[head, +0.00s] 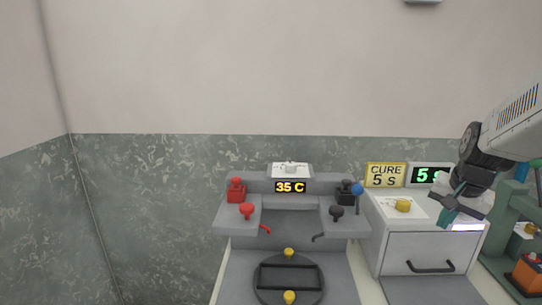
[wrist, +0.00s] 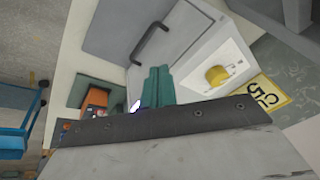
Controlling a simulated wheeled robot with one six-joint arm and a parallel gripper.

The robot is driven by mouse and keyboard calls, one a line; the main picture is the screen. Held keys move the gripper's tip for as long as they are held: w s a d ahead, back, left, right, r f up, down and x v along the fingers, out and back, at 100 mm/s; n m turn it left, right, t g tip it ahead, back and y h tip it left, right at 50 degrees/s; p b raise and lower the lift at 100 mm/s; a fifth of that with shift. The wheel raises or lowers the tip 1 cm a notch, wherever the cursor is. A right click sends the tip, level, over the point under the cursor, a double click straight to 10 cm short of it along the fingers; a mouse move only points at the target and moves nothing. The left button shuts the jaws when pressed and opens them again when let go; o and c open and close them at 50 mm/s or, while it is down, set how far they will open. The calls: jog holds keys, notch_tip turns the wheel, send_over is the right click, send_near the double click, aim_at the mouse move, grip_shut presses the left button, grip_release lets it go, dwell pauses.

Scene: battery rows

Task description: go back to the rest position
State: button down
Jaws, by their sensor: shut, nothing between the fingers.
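My gripper (head: 450,206) is at the right in the head view, in front of the green display and above the right part of the grey cabinet (head: 432,247). Its teal fingers are together and hold nothing. In the wrist view the shut fingers (wrist: 159,86) show at the middle, over the cabinet with its dark handle (wrist: 150,43) and yellow knob (wrist: 217,75).
A grey station with a 35 C display (head: 290,187), red knob (head: 247,210) and black knob (head: 336,212) stands at the centre. A yellow CURE 5 S sign (head: 385,175) is behind the cabinet. An orange battery (head: 527,274) is at the far right, near a green frame.

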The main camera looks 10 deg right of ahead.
jog(key=s+a+r+n+g, duration=0.1)
jog(key=s+a+n, duration=0.4)
jog(key=s+a, duration=0.3)
jog(key=s+a+r+n+g+y, duration=0.1)
jog(key=s+a+r+n, duration=0.1)
jog(key=s+a+n, duration=0.3)
jog(key=s+a, duration=0.4)
jog(key=a, duration=0.5)
jog(key=shift+a, duration=0.4)
jog(key=shift+s+r, duration=0.1)
